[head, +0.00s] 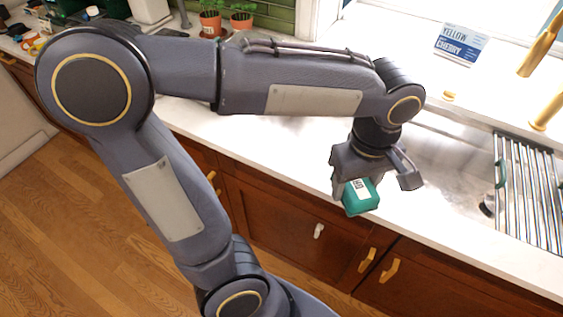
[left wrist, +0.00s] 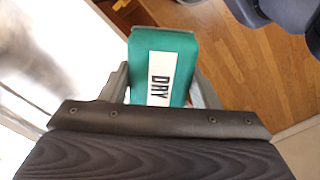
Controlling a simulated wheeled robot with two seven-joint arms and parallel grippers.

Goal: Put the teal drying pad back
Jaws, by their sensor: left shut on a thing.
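The teal drying pad (head: 359,205) is a small block with a white label. In the left wrist view the pad (left wrist: 185,42) sits between the fingers, and its label reads "DRY". My left gripper (head: 372,186) is shut on the pad and holds it near the front edge of the white counter. The gripper also shows in the left wrist view (left wrist: 162,92). My right gripper is not in view.
A metal sink (head: 430,165) with a slatted drying rack (head: 528,190) lies to the right. Gold taps (head: 540,45) stand behind it. A blue and white card (head: 460,44) stands at the back. Wooden cabinets (head: 285,215) with handles are below the counter. Potted plants (head: 210,22) stand at the back left.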

